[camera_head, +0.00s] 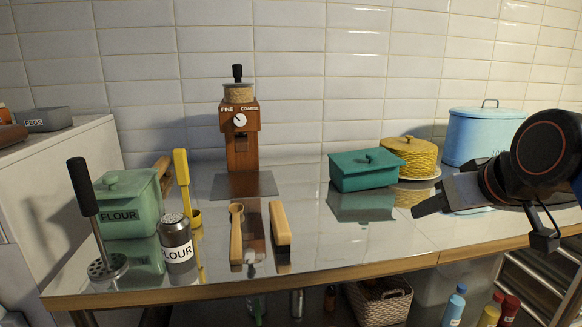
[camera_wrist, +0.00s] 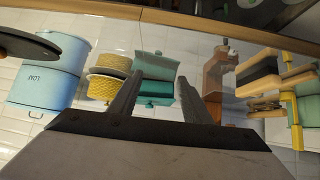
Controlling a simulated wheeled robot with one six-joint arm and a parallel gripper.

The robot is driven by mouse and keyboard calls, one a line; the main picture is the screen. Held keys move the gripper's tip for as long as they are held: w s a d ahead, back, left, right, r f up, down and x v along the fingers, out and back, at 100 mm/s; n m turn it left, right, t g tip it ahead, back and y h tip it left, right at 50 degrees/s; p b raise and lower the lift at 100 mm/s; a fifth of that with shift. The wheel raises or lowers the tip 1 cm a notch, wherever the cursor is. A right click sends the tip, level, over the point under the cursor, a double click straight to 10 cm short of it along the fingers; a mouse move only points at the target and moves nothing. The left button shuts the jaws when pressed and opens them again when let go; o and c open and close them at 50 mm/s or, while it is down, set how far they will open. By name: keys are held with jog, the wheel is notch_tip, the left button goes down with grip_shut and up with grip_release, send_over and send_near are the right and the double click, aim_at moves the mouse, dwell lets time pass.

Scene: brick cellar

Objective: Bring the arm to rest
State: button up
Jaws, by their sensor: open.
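My arm reaches in from the right edge of the head view. My gripper (camera_head: 428,205) points left over the right part of the counter and shows side-on there. In the wrist view its two dark fingers stand apart, with nothing between them, so my gripper (camera_wrist: 165,85) is open and empty. The teal lidded box (camera_head: 364,170) is behind and to the left of the fingertips in the head view. The blue canister (camera_head: 482,135) is partly hidden behind my arm.
The glossy counter (camera_head: 330,258) holds a yellow woven pot (camera_head: 410,154), a wooden grinder (camera_head: 241,140), a green flour canister (camera_head: 125,210), a flour shaker (camera_head: 177,248), a masher (camera_head: 86,190), a yellow scoop (camera_head: 182,170) and wooden-handled tools (camera_head: 280,224). Its front middle is clear. Bottles (camera_head: 455,305) stand below.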

jog(key=s+f+g, duration=0.1)
jog(key=s+f, duration=0.2)
jog(key=f, duration=0.4)
jog(key=s+d+f+m+g, duration=0.1)
jog(key=s+f+g, duration=0.1)
jog(key=s+f, duration=0.2)
jog(key=s+f+g+h, duration=0.1)
jog(key=s+f, duration=0.2)
jog(key=f, duration=0.8)
jog(key=shift+s+d+m+g, duration=0.15)
jog(key=shift+s+m+g, duration=0.25)
jog(key=shift+r, duration=0.1)
jog(key=shift+c, duration=0.6)
